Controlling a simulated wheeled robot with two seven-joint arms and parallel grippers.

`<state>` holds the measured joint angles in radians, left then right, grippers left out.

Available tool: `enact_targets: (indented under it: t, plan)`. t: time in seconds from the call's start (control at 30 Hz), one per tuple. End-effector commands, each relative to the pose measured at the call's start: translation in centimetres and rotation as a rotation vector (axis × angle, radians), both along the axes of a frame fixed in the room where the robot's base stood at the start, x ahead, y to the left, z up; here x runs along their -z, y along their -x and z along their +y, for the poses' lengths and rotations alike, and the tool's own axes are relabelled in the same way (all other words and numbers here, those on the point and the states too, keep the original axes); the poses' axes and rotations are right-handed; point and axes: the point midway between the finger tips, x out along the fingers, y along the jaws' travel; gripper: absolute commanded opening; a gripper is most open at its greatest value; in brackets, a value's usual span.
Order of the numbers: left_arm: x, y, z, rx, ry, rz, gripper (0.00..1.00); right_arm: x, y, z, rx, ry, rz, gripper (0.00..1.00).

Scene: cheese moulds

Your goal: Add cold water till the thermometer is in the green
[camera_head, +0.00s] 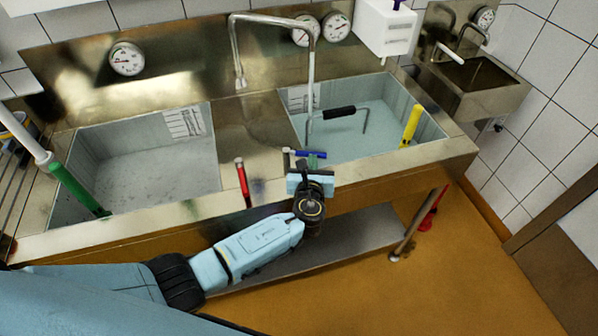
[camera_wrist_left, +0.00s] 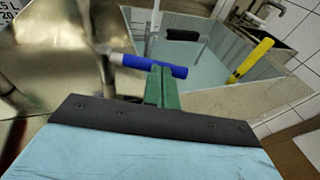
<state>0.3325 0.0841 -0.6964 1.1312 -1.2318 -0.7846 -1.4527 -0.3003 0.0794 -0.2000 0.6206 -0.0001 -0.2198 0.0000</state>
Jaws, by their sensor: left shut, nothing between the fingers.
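A blue lever (camera_head: 312,155) lies sideways on the front rim of the sink; it also shows in the left wrist view (camera_wrist_left: 150,66). My left gripper (camera_head: 308,166) is shut and empty, its green fingertips (camera_wrist_left: 162,74) right at the lever. I cannot tell whether they touch it. A red lever (camera_head: 243,182) stands upright to the left. The right basin (camera_head: 428,122) holds pale water (camera_head: 345,140). A yellow stick-like thing (camera_head: 411,124) leans at its right side; I cannot read any scale on it. A bent metal spout (camera_head: 312,70) reaches down towards this basin. My right gripper is out of view.
A black-handled bent rod (camera_head: 339,112) is in the right basin. The left basin (camera_head: 150,165) looks empty. A green-handled tool (camera_head: 75,190) leans at the left. Round dial gauges (camera_head: 126,59) are on the back panel. A small sink (camera_head: 465,85) stands at the back right.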

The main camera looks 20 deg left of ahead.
Motion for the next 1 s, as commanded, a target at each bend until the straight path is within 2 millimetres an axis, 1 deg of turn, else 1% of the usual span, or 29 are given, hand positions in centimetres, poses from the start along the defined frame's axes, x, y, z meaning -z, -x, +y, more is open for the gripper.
enact_targets:
  t: [0.03,0.17,0.5,1.0]
  plan:
    - [0.1,-0.4,-0.2,-0.033,0.003,-0.001,0.0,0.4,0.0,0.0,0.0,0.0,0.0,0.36]
    - [0.1,-1.0,-0.2,-0.105,0.0,-0.001,0.0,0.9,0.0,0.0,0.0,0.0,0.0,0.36]
    - [0.0,-1.8,-0.2,-0.098,0.0,-0.001,0.0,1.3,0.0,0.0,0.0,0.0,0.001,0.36]
    - [0.0,-1.9,-0.3,-0.095,0.0,-0.001,0.0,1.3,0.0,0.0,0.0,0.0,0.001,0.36]
